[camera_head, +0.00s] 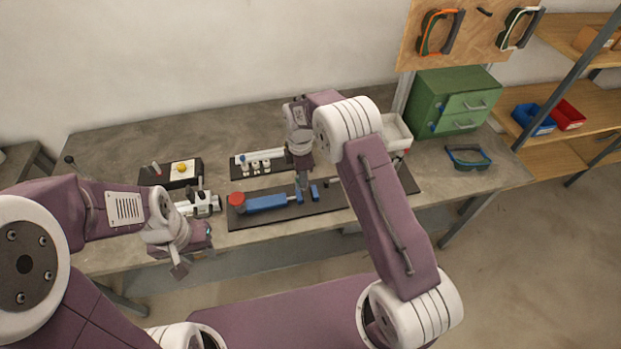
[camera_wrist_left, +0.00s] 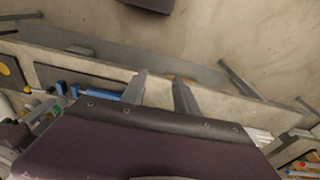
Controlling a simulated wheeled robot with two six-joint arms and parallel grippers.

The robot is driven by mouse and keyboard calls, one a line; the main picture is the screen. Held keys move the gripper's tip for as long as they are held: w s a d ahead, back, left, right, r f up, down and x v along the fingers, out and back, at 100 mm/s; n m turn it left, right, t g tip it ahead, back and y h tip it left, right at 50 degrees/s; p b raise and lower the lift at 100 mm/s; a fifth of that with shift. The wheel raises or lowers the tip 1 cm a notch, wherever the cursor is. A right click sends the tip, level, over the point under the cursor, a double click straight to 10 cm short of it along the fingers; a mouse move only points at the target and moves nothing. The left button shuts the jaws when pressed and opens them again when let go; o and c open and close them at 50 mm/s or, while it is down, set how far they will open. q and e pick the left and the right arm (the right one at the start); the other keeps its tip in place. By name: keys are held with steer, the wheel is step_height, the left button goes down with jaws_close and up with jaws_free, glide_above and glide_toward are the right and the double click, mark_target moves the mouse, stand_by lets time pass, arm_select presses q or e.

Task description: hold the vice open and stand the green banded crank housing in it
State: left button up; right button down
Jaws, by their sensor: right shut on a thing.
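A pale grey part (camera_head: 203,204) stands left of the vice.
A dark tray with white parts (camera_head: 259,165) lies behind the vice. A white bin (camera_head: 396,132), a green drawer cabinet (camera_head: 455,103) and goggles (camera_head: 468,158) are at right.

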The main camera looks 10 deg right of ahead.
arm_select(q)
steer(key=shift+s+f, duration=0.1)
steer(key=shift+f, duration=0.65)
